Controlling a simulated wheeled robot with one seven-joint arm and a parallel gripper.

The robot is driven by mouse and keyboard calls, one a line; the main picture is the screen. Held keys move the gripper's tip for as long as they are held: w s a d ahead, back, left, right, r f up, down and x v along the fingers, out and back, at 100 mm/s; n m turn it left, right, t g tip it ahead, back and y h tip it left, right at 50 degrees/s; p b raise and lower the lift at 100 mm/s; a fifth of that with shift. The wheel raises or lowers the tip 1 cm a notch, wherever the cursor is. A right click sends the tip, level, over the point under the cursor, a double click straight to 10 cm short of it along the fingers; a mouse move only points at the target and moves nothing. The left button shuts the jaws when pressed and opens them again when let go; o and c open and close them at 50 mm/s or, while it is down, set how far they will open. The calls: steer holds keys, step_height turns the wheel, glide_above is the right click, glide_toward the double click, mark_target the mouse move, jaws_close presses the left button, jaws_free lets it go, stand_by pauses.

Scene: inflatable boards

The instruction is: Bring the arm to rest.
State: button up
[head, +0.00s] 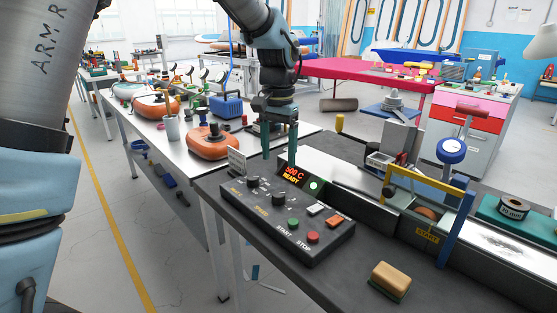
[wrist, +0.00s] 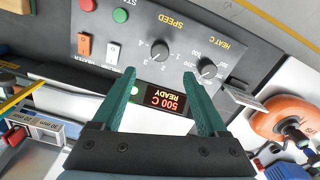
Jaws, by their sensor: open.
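My gripper (head: 279,158) hangs from my arm with its two green fingers pointing down. It is above the back edge of the black control box (head: 290,225), near the display reading "500 C READY" (head: 293,174). In the wrist view my gripper (wrist: 159,73) has its fingers spread apart with nothing between them. The display (wrist: 167,102) shows upside down there, along with the speed knob (wrist: 160,50) and heat knob (wrist: 207,68). I cannot tell the exact gap between the fingertips and the box.
An upright sign plate (head: 237,162) stands close left of the fingers. A welding machine with a yellow bar (head: 427,184) and blue post (head: 459,217) is at right. A sponge-like block (head: 390,279) lies in front. An orange inflatable (head: 211,142) is on the white table behind.

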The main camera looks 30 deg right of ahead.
stand_by(0.3)
steer(key=w+a+f+n, duration=0.1)
steer(key=w+a+n, duration=0.2)
steer(key=a, duration=0.8)
steer(key=w+a+f+n, duration=0.1)
steer(key=w+a+n, duration=0.2)
steer(key=a, duration=0.8)
steer(key=s+a+f+n, duration=0.1)
steer(key=s+a+n, duration=0.1)
steer(key=a, duration=0.6)
steer(key=s+a+f+n+t, duration=0.1)
steer(key=s+a+f+n, duration=0.1)
steer(key=a, duration=0.7)
steer(key=shift+s+a+n+t, duration=0.15)
steer(key=shift+s+n+t, duration=0.15)
steer(key=shift+s+n, duration=0.7)
steer(key=shift+s+f, duration=0.1)
